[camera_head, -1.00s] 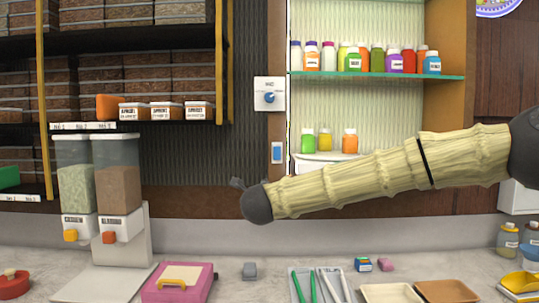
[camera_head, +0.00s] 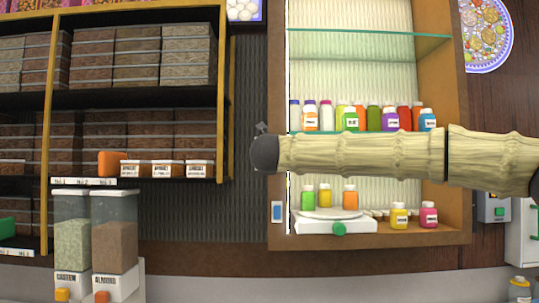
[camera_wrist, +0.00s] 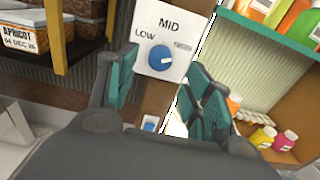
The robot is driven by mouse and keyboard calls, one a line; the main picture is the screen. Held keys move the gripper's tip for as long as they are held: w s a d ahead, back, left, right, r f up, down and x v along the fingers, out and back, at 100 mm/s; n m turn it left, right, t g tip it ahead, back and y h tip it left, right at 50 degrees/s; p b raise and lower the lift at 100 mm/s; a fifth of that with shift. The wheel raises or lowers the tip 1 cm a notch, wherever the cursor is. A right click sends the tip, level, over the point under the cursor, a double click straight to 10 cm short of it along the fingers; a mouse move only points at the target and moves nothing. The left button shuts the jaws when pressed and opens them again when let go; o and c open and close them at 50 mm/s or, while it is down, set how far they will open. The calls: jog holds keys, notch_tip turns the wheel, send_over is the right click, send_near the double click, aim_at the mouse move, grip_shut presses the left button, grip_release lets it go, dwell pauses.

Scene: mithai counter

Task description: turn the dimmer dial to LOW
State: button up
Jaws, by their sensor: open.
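The dimmer dial (camera_wrist: 160,57) is a round blue knob on a white wall plate (camera_wrist: 186,24) in the wrist view. The plate reads LOW at left and MID at top; the right-hand label is too small to read surely. I cannot tell exactly where the knob points. My gripper (camera_wrist: 160,78) is open and empty, its teal-padded fingers to the left and right of the dial in the picture. No contact with the knob shows. In the head view the dial is hidden behind my arm, and only a small bit of the gripper shows.
A blue wall switch (camera_head: 277,212) sits below the dial's place. The lit cabinet (camera_head: 440,150) with glass shelves and bottles is at right. Shelves of boxes and apricot tubs (camera_head: 160,169) are at left. Two dispensers (camera_head: 95,235) stand below them.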

jog(key=shift+w+p, duration=0.7)
jog(key=shift+w, duration=1.65)
jog(key=shift+c, duration=0.2)
jog(key=c, duration=1)
